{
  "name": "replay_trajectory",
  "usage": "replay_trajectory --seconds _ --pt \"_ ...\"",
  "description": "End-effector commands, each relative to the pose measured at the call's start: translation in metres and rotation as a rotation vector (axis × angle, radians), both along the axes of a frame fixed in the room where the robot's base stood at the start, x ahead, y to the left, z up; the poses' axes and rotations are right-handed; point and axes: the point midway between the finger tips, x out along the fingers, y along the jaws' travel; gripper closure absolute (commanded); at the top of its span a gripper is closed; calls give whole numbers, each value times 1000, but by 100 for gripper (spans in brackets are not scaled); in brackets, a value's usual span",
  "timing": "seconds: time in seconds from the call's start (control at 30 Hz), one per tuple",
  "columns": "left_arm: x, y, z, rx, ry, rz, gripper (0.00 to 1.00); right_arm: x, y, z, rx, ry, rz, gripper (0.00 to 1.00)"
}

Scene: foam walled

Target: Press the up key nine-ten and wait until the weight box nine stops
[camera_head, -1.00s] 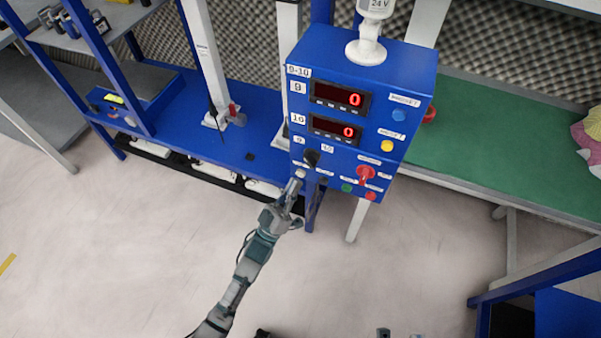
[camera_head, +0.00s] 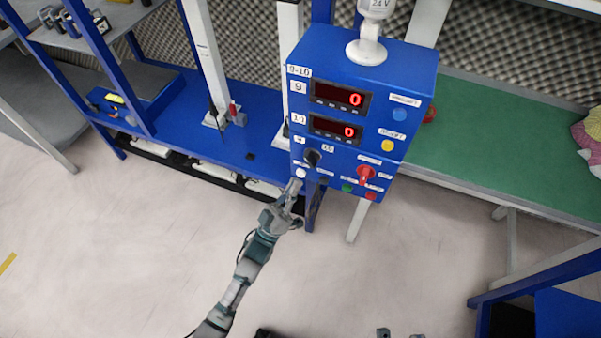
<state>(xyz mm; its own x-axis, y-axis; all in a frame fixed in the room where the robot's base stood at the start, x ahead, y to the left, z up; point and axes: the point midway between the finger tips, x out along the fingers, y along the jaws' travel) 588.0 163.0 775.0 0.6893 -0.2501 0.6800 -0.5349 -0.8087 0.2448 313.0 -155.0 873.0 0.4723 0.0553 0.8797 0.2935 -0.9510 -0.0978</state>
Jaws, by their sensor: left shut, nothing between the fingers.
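The blue control box (camera_head: 345,75) labelled 9-10 stands at the centre of the head view. Its upper display (camera_head: 341,95), marked 9, and lower display (camera_head: 335,129), marked 10, both read 0. A white button (camera_head: 300,173) sits at the lower left of the front, below a black selector knob (camera_head: 312,157). My left gripper (camera_head: 295,189) is shut and empty, its tip just below the white button. I cannot tell if it touches. No key label is readable as up, and no weight box is clearly identifiable. My right gripper is not clearly in view.
A red knob (camera_head: 366,175), a green button (camera_head: 347,187) and a red button (camera_head: 371,196) sit at the lower right of the panel. A blue bench (camera_head: 190,110) is on the left, a green-topped table (camera_head: 500,150) on the right. The floor in front is clear.

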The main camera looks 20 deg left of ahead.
Motion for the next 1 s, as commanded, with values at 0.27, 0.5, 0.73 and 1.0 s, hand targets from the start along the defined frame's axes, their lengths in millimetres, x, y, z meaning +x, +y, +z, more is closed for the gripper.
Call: replay_trajectory --seconds 0.27,0.5,0.73,1.0 --pt "2 0 1 0 0 0 100 0 0 0 0 0 0 100" --pt "8 -1 2 1 -1 0 100 0 0 2 0 -2 0 100" --pt "8 -1 2 0 0 0 100 0 0 1 -1 -1 0 100" --pt "10 -1 2 0 0 0 100 0 0 1 0 0 0 100"
